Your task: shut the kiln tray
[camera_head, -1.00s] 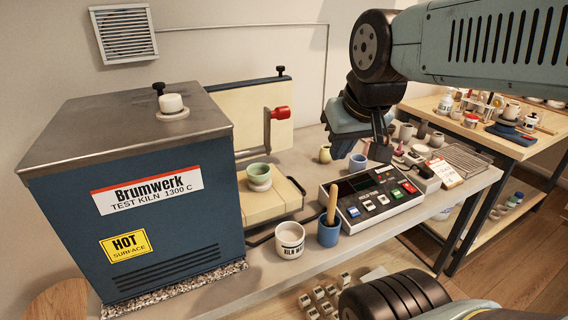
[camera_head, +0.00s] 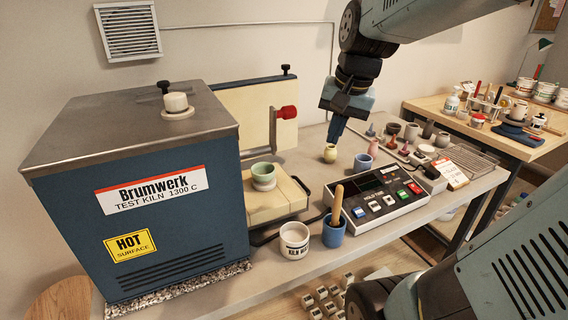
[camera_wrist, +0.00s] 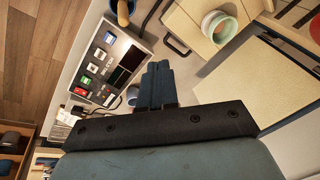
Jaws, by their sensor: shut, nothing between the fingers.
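The kiln tray (camera_head: 290,196) is a cream slab sticking out from the right side of the blue kiln (camera_head: 200,225). A green bowl (camera_head: 263,170) sits on a white one on it. A dark bar handle (camera_head: 262,238) shows at its front edge. The tray (camera_wrist: 183,28) and bowls (camera_wrist: 218,27) also show in the wrist view. The cream kiln door (camera_head: 245,115) stands open with a red-ended handle (camera_head: 287,113). My gripper (camera_head: 334,140) is shut and empty, pointing down behind and right of the tray, apart from it. Its fingers (camera_wrist: 158,72) also show in the wrist view.
A labelled white pot (camera_head: 295,240) and a blue cup (camera_head: 333,232) with a wooden tool stand in front of the tray. A control box (camera_head: 380,198) is to the right. A small yellow vase (camera_head: 330,154) and other pots stand near my gripper.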

